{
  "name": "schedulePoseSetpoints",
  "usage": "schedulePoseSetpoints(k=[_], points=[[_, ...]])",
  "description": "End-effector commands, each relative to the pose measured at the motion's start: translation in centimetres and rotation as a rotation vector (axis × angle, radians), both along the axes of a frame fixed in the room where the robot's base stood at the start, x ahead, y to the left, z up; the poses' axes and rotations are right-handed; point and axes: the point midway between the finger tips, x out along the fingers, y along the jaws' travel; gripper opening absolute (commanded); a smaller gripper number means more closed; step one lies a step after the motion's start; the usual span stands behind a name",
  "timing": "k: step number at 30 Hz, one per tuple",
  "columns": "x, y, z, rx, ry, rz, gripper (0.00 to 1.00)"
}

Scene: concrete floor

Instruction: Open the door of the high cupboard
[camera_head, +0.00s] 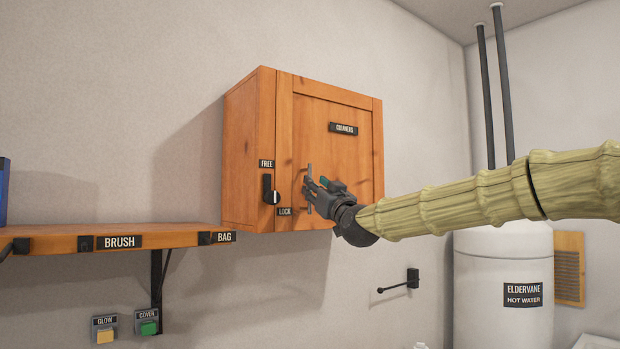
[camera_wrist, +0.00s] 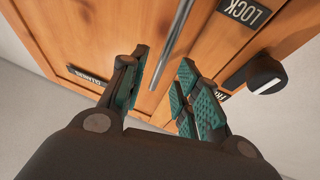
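The high cupboard (camera_head: 249,150) is a wooden box on the wall. Its door (camera_head: 350,160) looks closed and bears a "CLEANERS" label. A grey vertical bar handle (camera_head: 309,172) is near the door's left edge; it also shows in the wrist view (camera_wrist: 178,36). My gripper (camera_head: 311,190) is at the handle. In the wrist view my gripper (camera_wrist: 163,60) is open, with the bar between its two green-padded fingers and gaps visible on both sides. A black turn latch (camera_head: 267,188) is on the frame left of the door, between "FREE" and "LOCK" labels. Its exact setting is unclear.
A wooden shelf (camera_head: 170,236) labelled "BRUSH" and "BAG" is at lower left, with yellow and green buttons below. A black wall hook or lever (camera_head: 400,285) is under the cupboard's right side. A white hot water tank (camera_head: 500,270) stands at right.

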Motion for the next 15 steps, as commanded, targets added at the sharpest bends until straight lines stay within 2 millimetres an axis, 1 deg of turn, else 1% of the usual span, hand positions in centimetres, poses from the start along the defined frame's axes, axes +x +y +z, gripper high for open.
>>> schedulePoseSetpoints(k=[1, 6, 10, 15], points=[[0.7, 0.3, 0.6, 0.000, 0.001, 0.000, 0.32], [2.4, 1.2, 1.3, -0.001, 0.001, 0.001, 0.32], [3.3, 1.5, 1.5, 0.000, 0.001, 0.000, 0.32], [3.7, 1.7, 1.7, 0.000, 0.001, 0.000, 0.32]])
